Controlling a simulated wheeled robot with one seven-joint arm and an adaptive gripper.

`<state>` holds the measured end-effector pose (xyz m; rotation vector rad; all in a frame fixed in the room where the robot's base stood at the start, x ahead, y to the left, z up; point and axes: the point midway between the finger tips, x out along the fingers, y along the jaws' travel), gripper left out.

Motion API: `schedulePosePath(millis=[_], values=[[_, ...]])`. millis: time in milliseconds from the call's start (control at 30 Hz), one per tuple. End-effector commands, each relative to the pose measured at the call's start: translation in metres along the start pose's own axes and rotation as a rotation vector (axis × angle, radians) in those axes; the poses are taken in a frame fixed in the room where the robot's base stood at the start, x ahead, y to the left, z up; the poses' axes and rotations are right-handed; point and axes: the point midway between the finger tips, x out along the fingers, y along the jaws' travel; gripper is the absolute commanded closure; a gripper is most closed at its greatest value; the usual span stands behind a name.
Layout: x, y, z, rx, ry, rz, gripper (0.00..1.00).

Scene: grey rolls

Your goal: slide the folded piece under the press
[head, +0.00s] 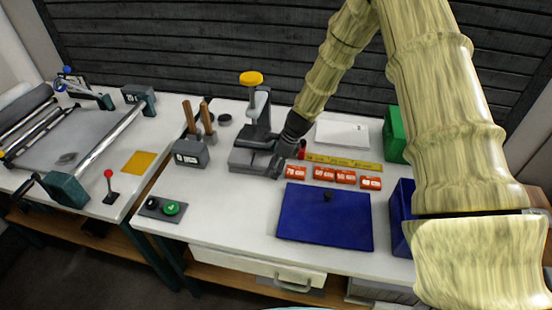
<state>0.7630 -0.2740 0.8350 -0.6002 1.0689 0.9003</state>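A grey press (256,127) with an upright lever and a yellow knob stands at the back middle of the white table. Its low grey base (247,159) reaches toward the front. My gripper (278,164) is low beside the right side of this base, at the end of my arm coming down from the upper right. The fingers are dark and small here, and I cannot tell whether they hold anything. I cannot make out the folded piece; my gripper hides part of the press base.
Several orange-red labelled blocks (346,177) lie right of my gripper, before a yellow ruler (345,163). A blue board (324,228) lies in front. A grey block (191,153) with wooden-handled tools stands left. White sheets (342,133) and a green box (394,135) are behind.

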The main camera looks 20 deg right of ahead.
Motion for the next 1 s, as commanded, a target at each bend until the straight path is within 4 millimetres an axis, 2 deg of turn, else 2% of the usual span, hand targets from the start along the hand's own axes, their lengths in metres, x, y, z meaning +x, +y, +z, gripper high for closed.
schedulePosePath(millis=[333, 367, 600, 1000], values=[[0.0021, -0.0002, 0.0001, 0.0, 0.0, -0.001, 0.0], [0.0021, -0.0002, 0.0001, 0.0, 0.0, -0.001, 0.04], [0.002, -0.0002, 0.0001, 0.0, 0.0, -0.001, 0.47], [0.0003, -0.0055, -0.0021, 0.001, 0.0, -0.002, 0.49]])
